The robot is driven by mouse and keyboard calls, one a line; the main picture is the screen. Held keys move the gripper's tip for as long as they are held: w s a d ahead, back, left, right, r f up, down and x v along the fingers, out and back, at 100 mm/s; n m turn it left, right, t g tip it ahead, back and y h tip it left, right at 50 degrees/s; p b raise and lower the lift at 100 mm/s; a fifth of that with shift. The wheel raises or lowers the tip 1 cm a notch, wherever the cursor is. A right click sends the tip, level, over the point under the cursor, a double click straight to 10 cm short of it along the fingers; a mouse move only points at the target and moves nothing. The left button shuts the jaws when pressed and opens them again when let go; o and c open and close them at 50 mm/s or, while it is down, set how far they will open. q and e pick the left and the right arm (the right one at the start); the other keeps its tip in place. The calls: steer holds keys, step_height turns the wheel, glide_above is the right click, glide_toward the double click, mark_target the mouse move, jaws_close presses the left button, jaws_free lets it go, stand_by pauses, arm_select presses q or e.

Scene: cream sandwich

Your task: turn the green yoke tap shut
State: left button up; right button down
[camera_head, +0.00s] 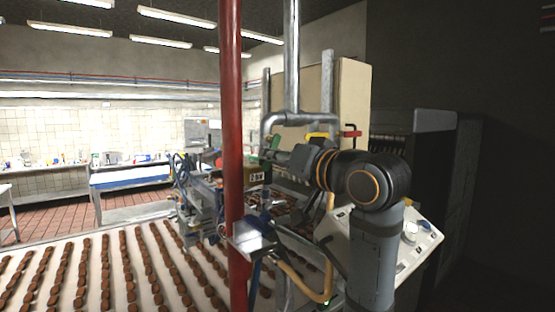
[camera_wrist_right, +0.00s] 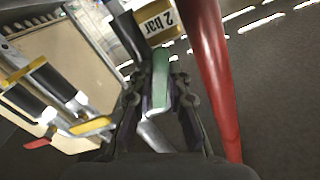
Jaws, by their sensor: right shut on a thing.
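The green yoke tap (camera_wrist_right: 161,72) has a green handle that lies between the two dark fingers of my right gripper (camera_wrist_right: 158,98) in the wrist view. The fingers are shut on the handle from both sides. A grey metal part (camera_wrist_right: 155,133) shows below the handle. In the head view my right gripper (camera_head: 274,157) reaches in from the right to the green handle (camera_head: 269,146), just right of the red post. The tap's lower part is mostly hidden there by the gripper. My left gripper is not in view.
A red vertical post (camera_head: 232,120) stands close left of my gripper. A yellow lever (camera_head: 317,135) and a red lever (camera_head: 352,133) sit on nearby pipes. A "2 bar" label (camera_wrist_right: 157,22) is beside the tap. A belt (camera_head: 65,302) with rows of brown biscuits lies left.

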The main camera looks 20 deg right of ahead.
steer(key=m, duration=0.3)
steer(key=a+r+m, duration=0.1)
steer(key=m, duration=0.2)
steer(key=r+m, duration=0.1)
steer(key=m, duration=0.2)
steer(key=shift+s+a+r, duration=0.2)
steer(key=shift+s+a, duration=0.15)
steer(key=shift+a, duration=0.05)
steer(key=shift+a+r+m, duration=0.1)
steer(key=shift+r+m, duration=0.15)
steer(key=shift+m, duration=0.65)
steer(key=shift+r+m, duration=0.25)
steer(key=shift+m, duration=0.65)
steer(key=c, duration=1.3)
jaws_free()
